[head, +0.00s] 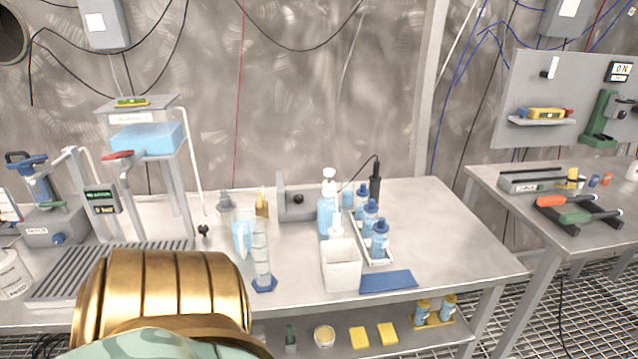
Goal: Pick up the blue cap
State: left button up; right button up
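Several bottles with blue caps stand in a white tray on the steel bench: a front one (379,243), one behind it (370,215) and a rear one (361,196). Their caps look dark blue and sit on the bottles. A small blue piece (593,181) that may be a loose cap lies on the right bench, beside a small orange piece (607,180). I cannot tell which one is the task's blue cap. A gold, ribbed part of my own body fills the lower left. Neither of my grippers shows.
A white square container (341,266) stands before the tray, left of a blue mat (388,281). A measuring cylinder (262,255) and a pump bottle (327,212) stand nearby. The bench (450,240) is clear to the right. A gap separates it from the right bench (500,205).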

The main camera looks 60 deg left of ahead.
aim_at(362, 191)
jog(key=i+u, duration=0.1)
jog(key=u, duration=0.7)
jog(key=i+u, duration=0.15)
jog(key=u, duration=0.25)
jog(key=l+u, duration=0.15)
jog(key=u, duration=0.25)
jog(key=i+l+u, duration=0.1)
jog(key=u, duration=0.3)
jog(key=i+l+u, duration=0.15)
jog(key=l+u, duration=0.15)
jog(key=i+l+u, duration=0.1)
jog(key=l+u, duration=0.2)
jog(key=l, duration=0.2)
jog(key=l+u, duration=0.25)
jog(key=l, duration=0.55)
jog(key=i+l, duration=0.15)
jog(key=l, duration=0.25)
jog(key=u, duration=0.05)
